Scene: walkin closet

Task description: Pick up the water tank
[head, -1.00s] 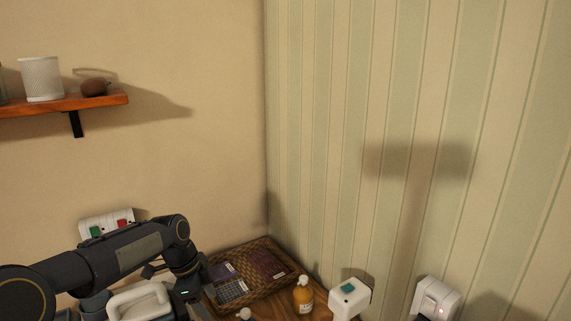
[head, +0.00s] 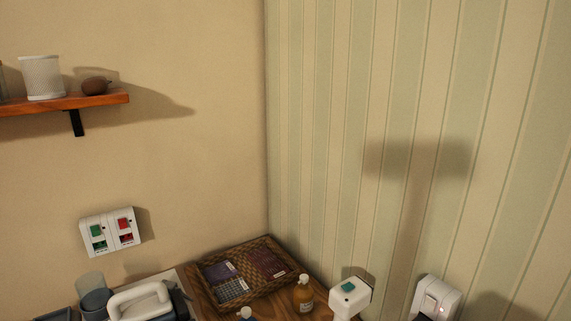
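A translucent grey-blue container (head: 93,291), which looks like the water tank, stands at the lower left. Beside it on its right is a white-handled appliance (head: 140,299) with a dark body, cut off by the bottom edge. I cannot tell whether the two touch or are joined. Neither of my grippers is in view.
A woven tray (head: 277,243) with dark packets lies on the wooden surface (head: 205,300) in the corner. A switch panel (head: 111,232) and a shelf (head: 75,101) are on the left wall.

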